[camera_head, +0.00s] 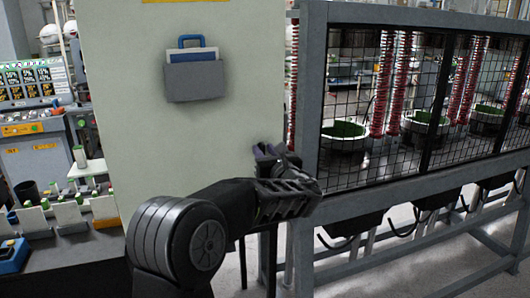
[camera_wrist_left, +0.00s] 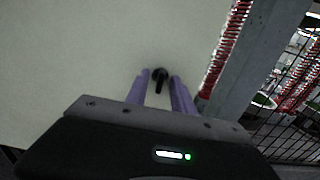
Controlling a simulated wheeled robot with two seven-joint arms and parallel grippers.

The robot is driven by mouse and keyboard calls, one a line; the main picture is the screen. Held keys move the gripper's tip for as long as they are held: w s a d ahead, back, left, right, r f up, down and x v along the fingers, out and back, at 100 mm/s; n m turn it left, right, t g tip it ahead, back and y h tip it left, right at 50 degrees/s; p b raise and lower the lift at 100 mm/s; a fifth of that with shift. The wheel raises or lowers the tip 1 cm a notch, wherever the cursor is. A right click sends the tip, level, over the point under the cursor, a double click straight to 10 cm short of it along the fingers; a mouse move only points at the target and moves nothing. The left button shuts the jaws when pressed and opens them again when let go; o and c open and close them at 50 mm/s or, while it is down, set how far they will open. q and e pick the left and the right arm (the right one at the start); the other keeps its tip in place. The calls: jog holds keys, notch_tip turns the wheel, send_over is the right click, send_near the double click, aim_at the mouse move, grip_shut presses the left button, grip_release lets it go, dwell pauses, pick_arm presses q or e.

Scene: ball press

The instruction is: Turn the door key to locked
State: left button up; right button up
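The small black key (camera_wrist_left: 160,75) sits on a pale flat door panel (camera_wrist_left: 80,50) in the left wrist view. Its handle points down towards my gripper. My left gripper (camera_wrist_left: 161,85) has its two purple fingers apart, one on each side of the key. A narrow gap shows beside the key, so the fingers do not appear closed on it. In the head view the left gripper (camera_head: 268,152) is at the right edge of the pale door panel (camera_head: 235,110), and the key is hidden there. My right gripper is not in view.
A grey-framed mesh cage (camera_head: 312,70) with red springs stands close to the right of the panel. A grey document holder (camera_head: 195,82) hangs on the panel. A cluttered bench (camera_head: 80,245) and a control console (camera_head: 35,135) are at the left.

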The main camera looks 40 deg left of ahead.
pick_arm(q)
jog(key=b+v, duration=0.2)
jog(key=v, duration=0.5)
jog(key=shift+s+d, duration=0.25)
jog(key=shift+d, duration=0.1)
dwell(0.4)
